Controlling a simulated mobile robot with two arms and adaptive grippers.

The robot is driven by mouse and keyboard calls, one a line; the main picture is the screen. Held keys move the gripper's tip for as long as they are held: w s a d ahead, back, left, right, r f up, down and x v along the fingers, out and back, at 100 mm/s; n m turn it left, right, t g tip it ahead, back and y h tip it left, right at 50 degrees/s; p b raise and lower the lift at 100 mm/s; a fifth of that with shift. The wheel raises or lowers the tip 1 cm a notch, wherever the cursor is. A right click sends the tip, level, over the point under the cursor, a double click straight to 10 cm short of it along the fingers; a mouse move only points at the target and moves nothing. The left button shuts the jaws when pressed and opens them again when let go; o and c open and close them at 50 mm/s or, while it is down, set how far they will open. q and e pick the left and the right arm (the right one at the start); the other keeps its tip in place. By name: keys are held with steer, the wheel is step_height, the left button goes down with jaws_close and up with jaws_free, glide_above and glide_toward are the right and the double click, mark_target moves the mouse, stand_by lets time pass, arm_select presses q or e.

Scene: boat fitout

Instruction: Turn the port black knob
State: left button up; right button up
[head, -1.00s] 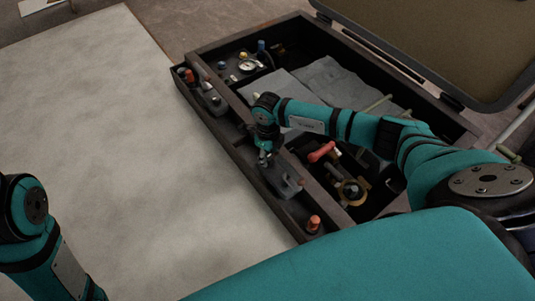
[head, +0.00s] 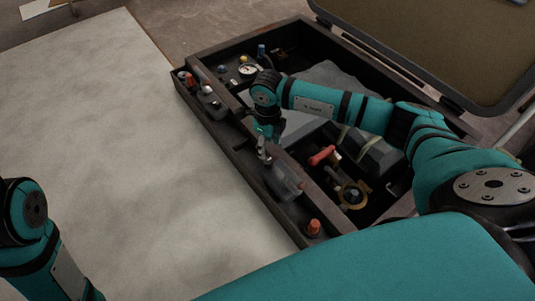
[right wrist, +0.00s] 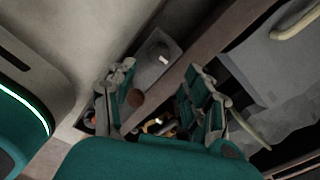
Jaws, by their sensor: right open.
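I cannot clearly pick out the port black knob. A row of fittings stands on the dark ledge (head: 235,150) along the left side of the case. It has an orange-red knob (head: 314,227) at the near end and a small grey box (head: 285,180). In the right wrist view a grey box (right wrist: 152,66) with a small pale part and a dark brown round knob (right wrist: 136,97) lie between my fingers. My right gripper (head: 264,153) is open, pointing down over the ledge beside the grey box; its fingers (right wrist: 160,85) are spread and empty. My left gripper is out of view.
The open case holds a gauge (head: 248,70), a grey cloth (head: 325,75), a red-handled item (head: 321,155), a brass ring fitting (head: 352,194) and dark blocks (head: 375,158). Its lid (head: 440,40) stands open at the right. The pale surface (head: 110,130) at left is clear.

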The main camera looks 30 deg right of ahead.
step_height(320, 180, up, 4)
steer(key=shift+r, duration=0.1)
stand_by(0.5)
